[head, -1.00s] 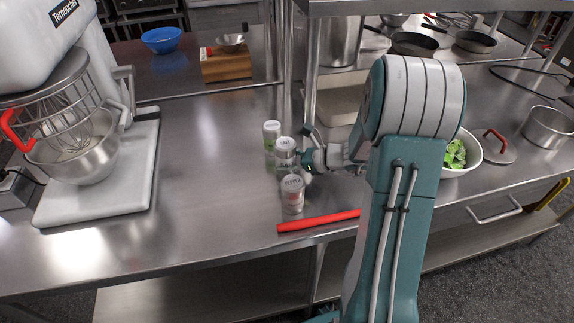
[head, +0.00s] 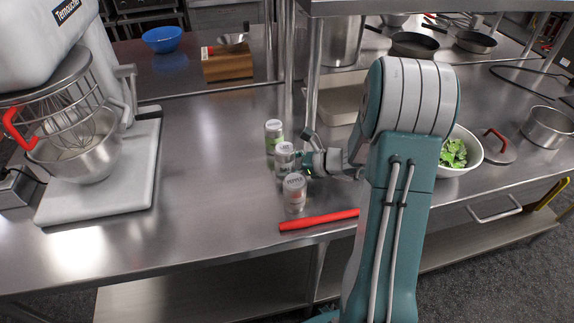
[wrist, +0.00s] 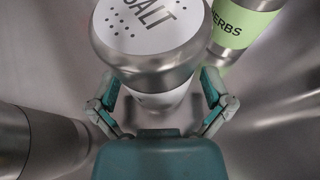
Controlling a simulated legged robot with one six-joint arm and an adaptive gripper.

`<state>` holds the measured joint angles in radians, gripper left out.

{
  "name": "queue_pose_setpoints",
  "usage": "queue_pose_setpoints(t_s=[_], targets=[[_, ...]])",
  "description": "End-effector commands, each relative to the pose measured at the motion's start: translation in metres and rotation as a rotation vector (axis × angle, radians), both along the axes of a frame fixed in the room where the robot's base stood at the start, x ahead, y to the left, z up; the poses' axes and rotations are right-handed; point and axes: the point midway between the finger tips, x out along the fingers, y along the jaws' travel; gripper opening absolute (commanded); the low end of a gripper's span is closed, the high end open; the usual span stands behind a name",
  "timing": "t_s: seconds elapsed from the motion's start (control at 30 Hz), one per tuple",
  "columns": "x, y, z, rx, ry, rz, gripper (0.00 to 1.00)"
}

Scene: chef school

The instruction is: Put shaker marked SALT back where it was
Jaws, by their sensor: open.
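The shaker marked SALT (wrist: 150,35) stands upright on the steel counter, with its lettered lid in front of the wrist camera. In the head view the salt shaker (head: 284,157) is between the herbs shaker and the pepper shaker. My gripper (wrist: 160,92) has its two teal-padded fingers spread, one at each side of the salt shaker's body. In the head view my gripper (head: 304,161) is at the right side of the salt shaker. Whether the pads touch the shaker I cannot tell.
The green-labelled herbs shaker (head: 273,136) stands just behind, and the pepper shaker (head: 295,194) just in front. A red bar (head: 319,220) lies near the counter's front edge. The counter (head: 205,180) to the left is clear up to the mixer (head: 95,170).

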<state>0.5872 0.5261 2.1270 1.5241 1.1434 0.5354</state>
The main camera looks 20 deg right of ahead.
Motion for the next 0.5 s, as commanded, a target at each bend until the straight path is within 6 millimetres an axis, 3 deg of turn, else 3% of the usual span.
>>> queue_pose_setpoints(t_s=[0.5], targets=[[-0.059, -0.064, 0.037, -0.002, -0.002, -0.006, 1.00]])
